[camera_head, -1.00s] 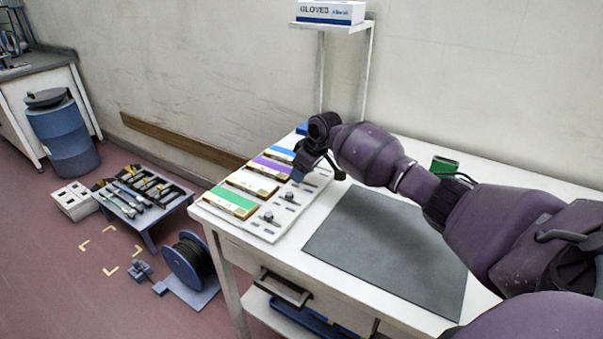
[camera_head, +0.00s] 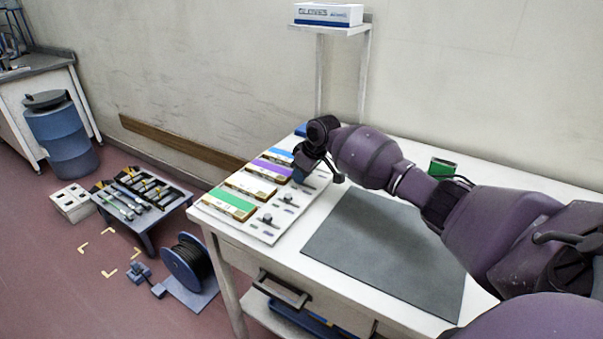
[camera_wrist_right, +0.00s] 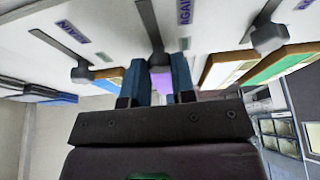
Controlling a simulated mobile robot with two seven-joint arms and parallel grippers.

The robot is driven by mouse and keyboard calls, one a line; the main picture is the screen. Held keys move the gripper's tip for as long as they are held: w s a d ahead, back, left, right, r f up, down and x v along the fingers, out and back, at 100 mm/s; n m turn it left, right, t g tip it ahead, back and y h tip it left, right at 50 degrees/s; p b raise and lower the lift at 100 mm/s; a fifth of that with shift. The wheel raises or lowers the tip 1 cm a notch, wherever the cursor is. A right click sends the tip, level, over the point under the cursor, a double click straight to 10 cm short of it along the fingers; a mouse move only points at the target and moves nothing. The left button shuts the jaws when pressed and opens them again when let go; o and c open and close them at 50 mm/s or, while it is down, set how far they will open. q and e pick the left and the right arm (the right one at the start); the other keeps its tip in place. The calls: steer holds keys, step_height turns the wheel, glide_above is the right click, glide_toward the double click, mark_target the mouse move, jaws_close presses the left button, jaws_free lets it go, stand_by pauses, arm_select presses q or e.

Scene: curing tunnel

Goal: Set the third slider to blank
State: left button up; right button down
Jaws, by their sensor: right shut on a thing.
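The white slider board (camera_head: 253,236) lies at the left end of the table, with rows marked by green, white, purple and blue bars. My right gripper (camera_head: 299,176) is down at the purple bar (camera_head: 268,170) row. In the right wrist view its two blue fingers (camera_wrist_right: 164,80) are shut at the end of a dark slot (camera_wrist_right: 150,25), in line with the purple bar (camera_wrist_right: 162,82). The third slider's knob is hidden between the fingers. Neighbouring knobs show to the left (camera_wrist_right: 82,73) and right (camera_wrist_right: 268,37). My left gripper is out of view.
A grey mat (camera_head: 385,255) covers the table's middle. A green box (camera_head: 443,166) stands behind my right arm. A shelf with a glove box (camera_head: 328,14) stands at the wall. A cable reel (camera_head: 187,263) and a low tool table (camera_head: 150,215) are on the floor at left.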

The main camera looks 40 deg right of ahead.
steer(key=shift+s+d+r+p, duration=0.3)
steer(key=shift+s+p, duration=0.3)
steer(key=shift+s+d, duration=0.1)
steer(key=shift+s, duration=0.15)
steer(key=shift+s+f+p, duration=0.15)
steer(key=shift+p, duration=0.15)
steer(key=shift+f, duration=0.15)
steer(key=c, duration=0.9)
jaws_free()
steer(key=shift+c, duration=0.2)
